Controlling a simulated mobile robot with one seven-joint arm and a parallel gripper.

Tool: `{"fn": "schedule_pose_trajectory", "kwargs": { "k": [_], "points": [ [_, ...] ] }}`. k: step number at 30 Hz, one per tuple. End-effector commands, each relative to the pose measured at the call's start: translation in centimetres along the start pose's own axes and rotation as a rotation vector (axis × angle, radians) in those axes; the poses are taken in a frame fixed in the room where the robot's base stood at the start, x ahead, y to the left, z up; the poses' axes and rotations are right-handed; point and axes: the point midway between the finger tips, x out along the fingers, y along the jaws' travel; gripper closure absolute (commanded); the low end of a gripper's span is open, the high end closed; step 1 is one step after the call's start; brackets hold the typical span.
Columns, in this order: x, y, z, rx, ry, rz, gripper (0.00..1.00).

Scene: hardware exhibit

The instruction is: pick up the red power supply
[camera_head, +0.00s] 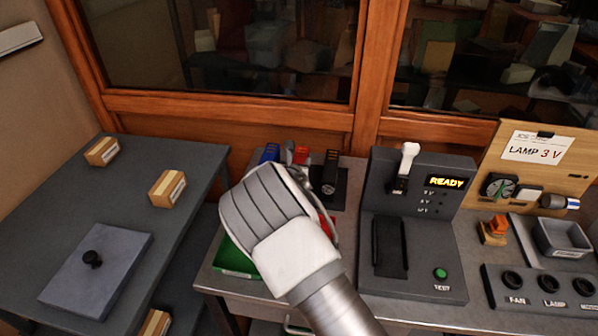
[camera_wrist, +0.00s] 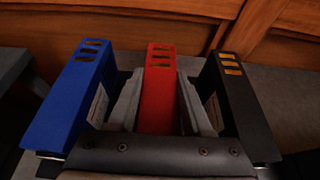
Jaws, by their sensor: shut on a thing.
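The red power supply (camera_wrist: 158,90) stands upright in the middle of the wrist view, with slots near its top. Its red top also shows in the head view (camera_head: 301,155), mostly hidden behind my wrist. My gripper (camera_wrist: 158,104) has a grey finger on each side of it and is shut on it. Its lower part is hidden by my gripper's body. I cannot tell whether it is clear of the surface below.
A blue power supply (camera_wrist: 72,95) stands close to the left and a black one (camera_wrist: 238,105) close to the right. A green bin (camera_head: 232,262) lies beside my arm. A grey tester reading READY (camera_head: 415,225) stands to the right.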

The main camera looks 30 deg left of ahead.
Motion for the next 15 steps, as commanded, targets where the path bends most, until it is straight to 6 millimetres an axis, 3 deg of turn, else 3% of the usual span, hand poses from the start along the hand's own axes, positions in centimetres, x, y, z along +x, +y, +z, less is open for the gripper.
{"fn": "schedule_pose_trajectory", "kwargs": {
  "k": [1, 5, 15],
  "points": [
    [-0.01, 0.0, 0.0, 0.0, 0.0, 0.0, 0.78],
    [-0.01, 0.0, 0.0, 0.0, 0.0, 0.0, 1.0],
    [-0.01, 0.0, 0.0, 0.0, 0.0, 0.0, 1.0]
  ]
}}
